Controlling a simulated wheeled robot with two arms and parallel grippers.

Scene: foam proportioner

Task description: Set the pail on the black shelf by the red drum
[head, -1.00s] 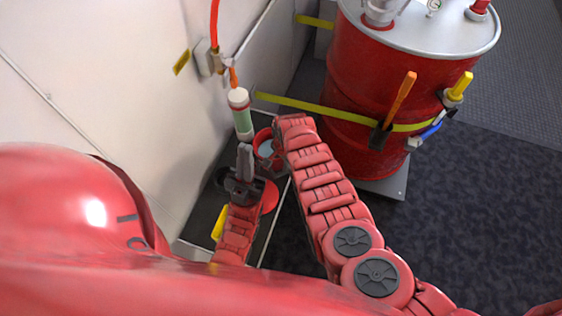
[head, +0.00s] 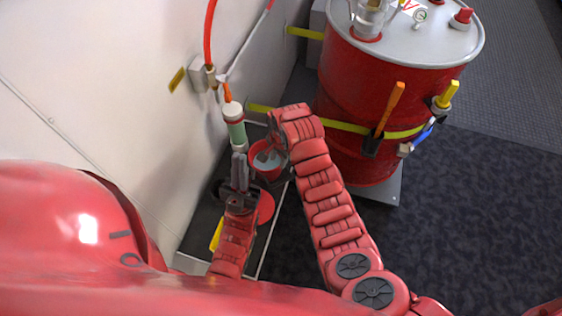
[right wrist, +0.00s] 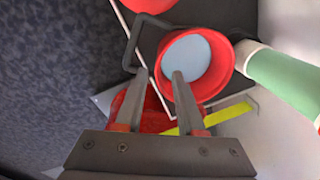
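The pail (head: 266,170) is red with a pale blue-grey inside and seems upright. It also shows in the right wrist view (right wrist: 212,82), its black handle swung out to the left. My right gripper (right wrist: 159,73) is open over the pail's near side. One finger overlaps the pail's mouth and the other lies outside the rim; contact is unclear. My left gripper (head: 240,158) is just below a green and white cylinder; its finger gap is unclear. The black shelf (head: 200,222) seems to be the dark, pale-edged surface along the wall, running toward the red drum (head: 350,95).
The green and white cylinder (head: 235,130) hangs from an orange-red hose by the wall. A second red round thing (head: 265,207) is in front of the pail. A yellow strap (head: 345,126) circles the drum, with tools on its side. Dark floor is clear on the right.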

